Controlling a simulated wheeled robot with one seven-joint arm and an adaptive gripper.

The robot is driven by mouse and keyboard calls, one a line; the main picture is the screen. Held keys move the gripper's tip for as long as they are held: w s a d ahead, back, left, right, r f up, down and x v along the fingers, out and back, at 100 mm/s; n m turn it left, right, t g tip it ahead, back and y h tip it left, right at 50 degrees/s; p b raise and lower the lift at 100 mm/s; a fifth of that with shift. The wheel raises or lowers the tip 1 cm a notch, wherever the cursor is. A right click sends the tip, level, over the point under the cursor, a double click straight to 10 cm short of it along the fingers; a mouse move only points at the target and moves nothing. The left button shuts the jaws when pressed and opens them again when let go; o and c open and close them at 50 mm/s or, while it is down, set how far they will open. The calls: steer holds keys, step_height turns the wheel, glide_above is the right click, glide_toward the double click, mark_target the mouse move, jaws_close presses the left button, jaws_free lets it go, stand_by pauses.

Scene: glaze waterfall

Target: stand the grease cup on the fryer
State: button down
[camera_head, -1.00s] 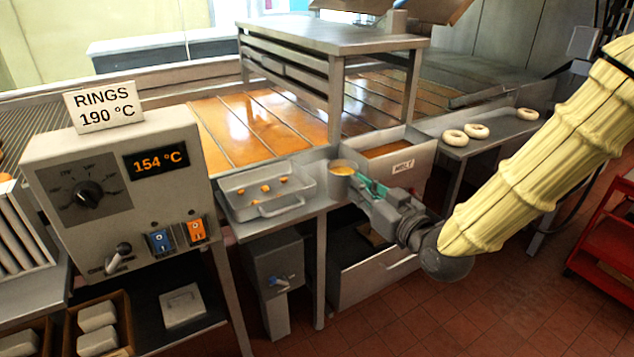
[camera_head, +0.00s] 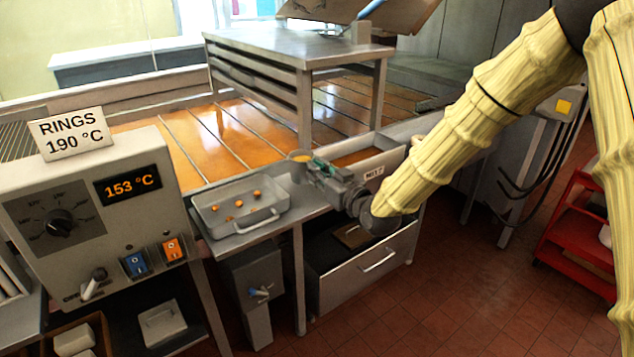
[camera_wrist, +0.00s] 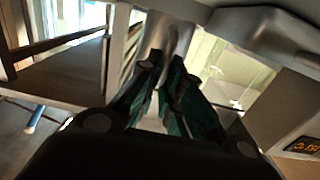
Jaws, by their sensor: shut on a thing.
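The grease cup (camera_head: 299,168) is a small grey metal cup with orange contents, roughly upright at the front edge of the fryer (camera_head: 183,150). My gripper (camera_head: 318,166), with green fingers, is shut on the cup from its right side. In the wrist view the fingers (camera_wrist: 166,78) close on the cup's grey wall (camera_wrist: 180,32). The fryer is a wide pan of orange oil with crossbars, behind the cup. I cannot tell whether the cup's base touches anything; its lower part is partly hidden.
A metal tray (camera_head: 262,222) with several orange bits sits left of the cup. The melt tank (camera_head: 398,160) is just right, partly behind my arm. A slatted metal stand (camera_head: 290,45) rises over the fryer. The control box (camera_head: 90,215) stands at the left. A red cart (camera_head: 575,235) is at right.

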steer(key=shift+f+p, duration=0.45)
steer(key=shift+f, duration=1.3)
steer(key=shift+f, duration=0.1)
steer(key=shift+f, duration=0.1)
steer(key=c, duration=1.6)
jaws_free()
steer(key=b+v, duration=0.2)
steer(key=v, duration=1)
